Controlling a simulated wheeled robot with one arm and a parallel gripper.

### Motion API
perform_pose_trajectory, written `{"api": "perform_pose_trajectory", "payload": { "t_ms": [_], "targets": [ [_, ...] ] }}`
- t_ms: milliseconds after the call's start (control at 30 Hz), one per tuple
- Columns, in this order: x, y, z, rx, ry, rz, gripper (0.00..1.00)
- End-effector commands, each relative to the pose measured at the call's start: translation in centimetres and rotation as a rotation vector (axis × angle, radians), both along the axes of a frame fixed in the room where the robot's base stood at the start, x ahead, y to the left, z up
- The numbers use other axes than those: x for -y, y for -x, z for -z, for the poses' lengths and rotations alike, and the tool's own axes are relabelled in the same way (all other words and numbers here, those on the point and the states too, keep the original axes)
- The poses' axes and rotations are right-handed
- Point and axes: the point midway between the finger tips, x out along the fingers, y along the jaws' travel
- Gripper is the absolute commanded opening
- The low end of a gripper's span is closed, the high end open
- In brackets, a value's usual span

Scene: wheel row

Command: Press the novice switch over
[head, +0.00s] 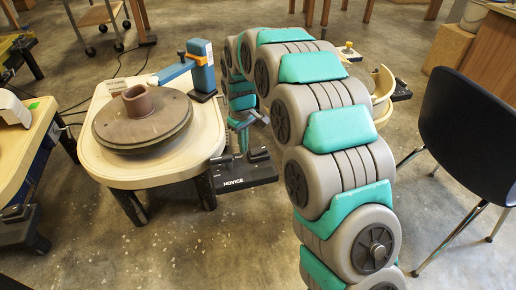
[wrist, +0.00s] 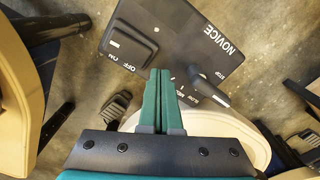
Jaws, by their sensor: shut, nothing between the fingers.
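The NOVICE switch box (head: 243,172) is a dark box fixed at the front right edge of the cream wheel table. In the wrist view the box (wrist: 185,22) shows a black rocker switch (wrist: 130,43) with a small white mark, beside the words OFF and ON. I cannot tell which side is pressed in. My gripper (head: 241,126) hangs above the box in the head view. In the wrist view its teal fingers (wrist: 159,74) are shut and empty, with their tips just right of and below the rocker. I see no clear contact.
A speed lever (wrist: 208,86) with STOP and SLOW marks sits on the same box, close right of my fingers. The wheel table (head: 105,165) carries a round wheel head (head: 140,118) and a blue arm piece (head: 200,68). A dark chair (head: 468,135) stands at right.

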Motion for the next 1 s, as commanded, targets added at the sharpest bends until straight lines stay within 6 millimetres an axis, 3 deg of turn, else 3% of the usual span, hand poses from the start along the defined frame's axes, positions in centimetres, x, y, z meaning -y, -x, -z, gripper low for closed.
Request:
{"api": "perform_pose_trajectory", "payload": {
  "t_ms": [633, 1000],
  "targets": [
    [-3.4, 1.0, -0.4, 0.001, -0.001, -0.001, 0.0],
    [-3.8, 1.1, -1.8, 0.001, -0.003, -0.001, 0.0]
  ]
}}
